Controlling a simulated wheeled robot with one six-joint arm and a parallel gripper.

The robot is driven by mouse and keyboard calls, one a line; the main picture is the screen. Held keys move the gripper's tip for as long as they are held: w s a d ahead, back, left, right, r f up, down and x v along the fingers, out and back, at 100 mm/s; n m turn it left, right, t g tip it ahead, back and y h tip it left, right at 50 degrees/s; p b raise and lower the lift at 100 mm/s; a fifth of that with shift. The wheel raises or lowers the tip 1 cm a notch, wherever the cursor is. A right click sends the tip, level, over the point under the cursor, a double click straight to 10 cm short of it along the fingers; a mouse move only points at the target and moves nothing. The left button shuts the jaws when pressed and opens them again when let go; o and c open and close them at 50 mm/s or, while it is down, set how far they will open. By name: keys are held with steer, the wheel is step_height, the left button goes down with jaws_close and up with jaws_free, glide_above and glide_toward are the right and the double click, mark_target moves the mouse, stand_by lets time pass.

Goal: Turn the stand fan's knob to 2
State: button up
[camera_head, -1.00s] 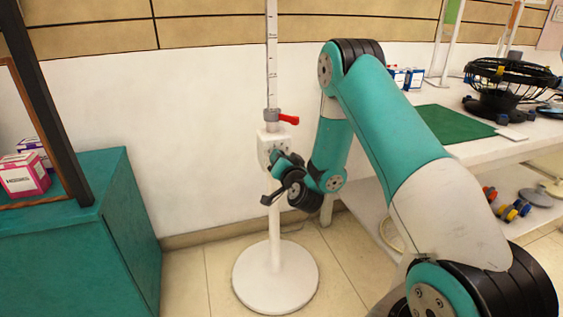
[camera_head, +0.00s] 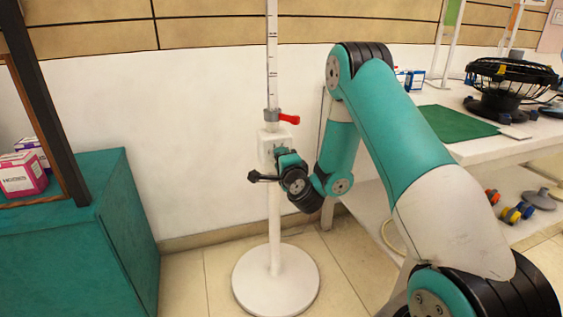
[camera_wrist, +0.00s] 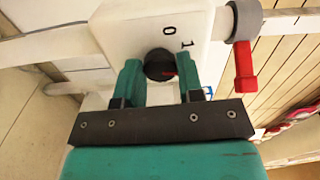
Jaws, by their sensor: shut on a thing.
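The stand fan's white control box (camera_head: 264,150) sits on a white pole with a round base (camera_head: 265,285). The printed digits 0 and 1 show beside the knob; a 2 cannot be seen. My gripper (camera_wrist: 160,75) is shut on the knob, one teal finger on each side. The head view shows my gripper (camera_head: 283,156) at the box's front, with the knob hidden.
A red lever clamp (camera_head: 289,119) is on the pole just above the box. A teal cabinet (camera_head: 125,225) stands on the left. A white table (camera_head: 500,150) with a green mat (camera_head: 445,122) and a black fan head (camera_head: 510,75) is on the right.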

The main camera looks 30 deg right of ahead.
steer(key=shift+s+a+f+m, duration=0.1)
steer(key=shift+f+m, duration=0.05)
steer(key=shift+m, duration=0.75)
steer(key=o, duration=0.9)
